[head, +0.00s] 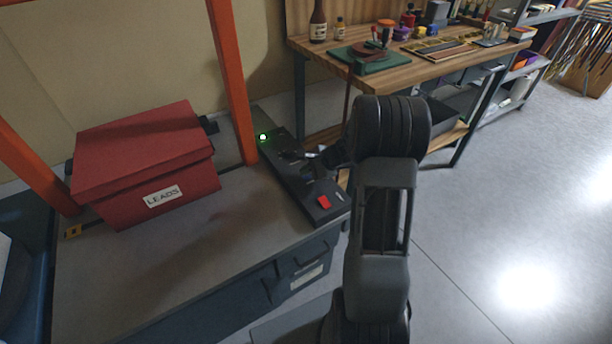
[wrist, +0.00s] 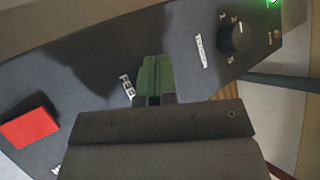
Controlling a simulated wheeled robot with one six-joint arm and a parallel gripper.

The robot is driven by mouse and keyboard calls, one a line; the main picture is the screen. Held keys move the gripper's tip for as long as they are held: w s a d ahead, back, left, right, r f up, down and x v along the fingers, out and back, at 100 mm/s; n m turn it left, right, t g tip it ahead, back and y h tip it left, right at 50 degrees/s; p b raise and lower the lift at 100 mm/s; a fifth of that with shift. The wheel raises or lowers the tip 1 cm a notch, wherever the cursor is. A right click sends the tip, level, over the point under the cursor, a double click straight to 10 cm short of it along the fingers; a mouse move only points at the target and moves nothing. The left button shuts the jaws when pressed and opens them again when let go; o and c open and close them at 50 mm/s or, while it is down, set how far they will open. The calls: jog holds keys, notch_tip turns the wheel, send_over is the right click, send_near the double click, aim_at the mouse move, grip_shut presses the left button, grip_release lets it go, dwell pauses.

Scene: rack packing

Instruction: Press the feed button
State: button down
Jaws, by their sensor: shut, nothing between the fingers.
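A long dark control panel (head: 285,165) lies along the right side of the grey bench top. It also fills much of the wrist view (wrist: 80,70). A white label (wrist: 127,88) on it appears to read FEED. My gripper (wrist: 156,68) is shut and empty, its greenish fingers side by side just right of that label. In the head view my gripper (head: 306,156) is low over the panel's middle. No feed button shows clearly by the label; my fingers may hide it. I cannot tell whether the fingertips touch the panel.
On the panel are a red button (head: 323,202), a black dial (wrist: 234,38) and a lit green lamp (head: 263,137). A red LEADS box (head: 145,160) and orange posts (head: 232,80) stand left of it. A wooden workbench (head: 440,60) with tools stands behind.

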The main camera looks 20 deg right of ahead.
aim_at(306, 177)
jog(key=shift+r+p, duration=0.6)
jog(key=shift+r, duration=0.2)
jog(key=shift+r+p, duration=1.9)
jog(key=shift+r, duration=0.65)
